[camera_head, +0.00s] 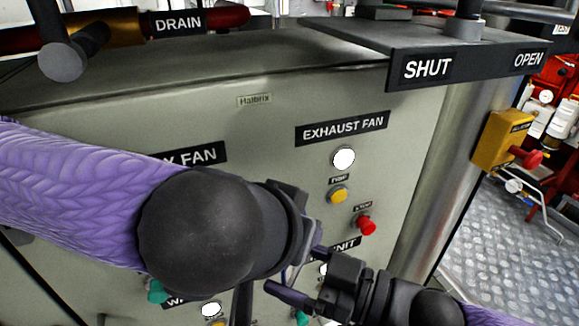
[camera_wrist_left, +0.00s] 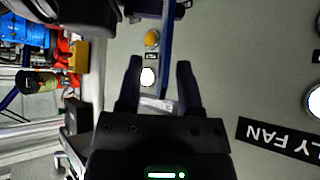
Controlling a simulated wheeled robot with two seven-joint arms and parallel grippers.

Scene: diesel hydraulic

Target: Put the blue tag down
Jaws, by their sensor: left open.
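My left gripper (camera_wrist_left: 160,64) is open, its two dark fingers apart in front of the grey cabinet face. In the left wrist view a narrow blue strip (camera_wrist_left: 167,35) runs between the fingers, nearer the right one. It may be the blue tag seen edge-on; I cannot tell for sure, nor whether it touches a finger. A small pale piece (camera_wrist_left: 157,103) shows between the finger bases. In the head view my left wrist hides the fingertips and this spot. My right gripper (camera_head: 292,273) is close by at the lower middle, its jaws partly overlapped with the left hand.
The cabinet carries an EXHAUST FAN label (camera_head: 342,129), a white lamp (camera_head: 344,158), a yellow button (camera_head: 339,194) and a red button (camera_head: 366,225). A dark ledge marked SHUT and OPEN (camera_head: 470,66) juts out above. A yellow box (camera_head: 500,139) with a red handle stands right.

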